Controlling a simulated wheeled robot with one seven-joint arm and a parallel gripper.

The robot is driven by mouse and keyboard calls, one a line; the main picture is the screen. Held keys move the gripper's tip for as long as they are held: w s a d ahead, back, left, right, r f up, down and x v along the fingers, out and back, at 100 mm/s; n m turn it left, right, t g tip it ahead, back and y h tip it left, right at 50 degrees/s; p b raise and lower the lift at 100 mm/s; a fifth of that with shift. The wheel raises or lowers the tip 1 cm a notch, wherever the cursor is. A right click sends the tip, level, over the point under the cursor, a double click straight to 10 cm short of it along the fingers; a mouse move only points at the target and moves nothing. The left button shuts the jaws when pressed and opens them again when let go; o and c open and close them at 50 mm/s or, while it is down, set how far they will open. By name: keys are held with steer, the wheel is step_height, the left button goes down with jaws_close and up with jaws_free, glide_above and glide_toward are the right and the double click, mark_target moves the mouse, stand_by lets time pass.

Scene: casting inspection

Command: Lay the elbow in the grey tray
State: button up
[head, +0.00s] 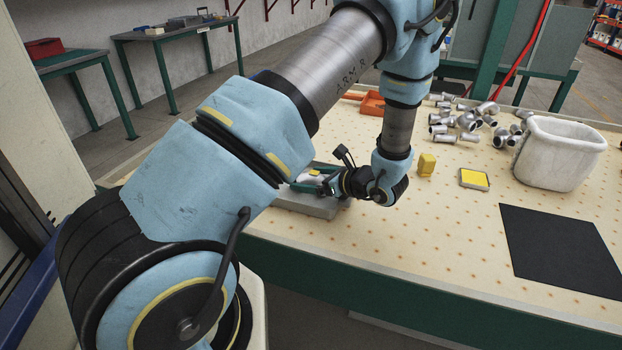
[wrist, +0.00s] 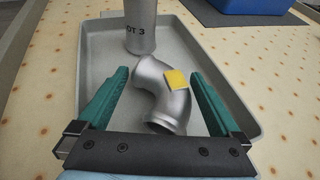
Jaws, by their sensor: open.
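The silver elbow (wrist: 165,100), with a yellow patch on its side, appears to lie inside the grey tray (wrist: 66,72) in the wrist view. My gripper (wrist: 158,75) is open, with one green finger on each side of the elbow and visible gaps between. The elbow's upper end is close to a grey cylinder (wrist: 140,28) marked "OT 3" standing in the tray; I cannot tell if they touch. In the head view, my gripper (head: 318,183) is low over the tray (head: 310,206), and my arm hides much of it.
A blue container (wrist: 240,5) is beyond the tray in the wrist view. On the table are several silver fittings (head: 466,124), a white bin (head: 558,155), a black mat (head: 560,250), a yellow block (head: 427,164), a yellow-topped pad (head: 474,180) and an orange tray (head: 372,104).

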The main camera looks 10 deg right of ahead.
steer(key=b+v, duration=0.2)
steer(key=v, duration=1)
steer(key=shift+b, duration=0.35)
steer(key=s+a+r+n+g+h, duration=0.1)
steer(key=a+r+n+g+h, duration=0.1)
steer(key=a+n, duration=0.6)
steer(key=s+a+r+n+g+h, duration=0.2)
steer(key=a+r+n+g+h, duration=0.1)
steer(key=a+n, duration=0.4)
steer(key=s+a+r+n+g+h, duration=0.2)
steer(key=a+n+g+h, duration=0.1)
steer(key=a+n, duration=0.5)
steer(key=n, duration=0.3)
steer(key=shift+a+r+g+h, duration=0.3)
steer(key=shift+a+h, duration=0.05)
steer(key=shift+h, duration=0.05)
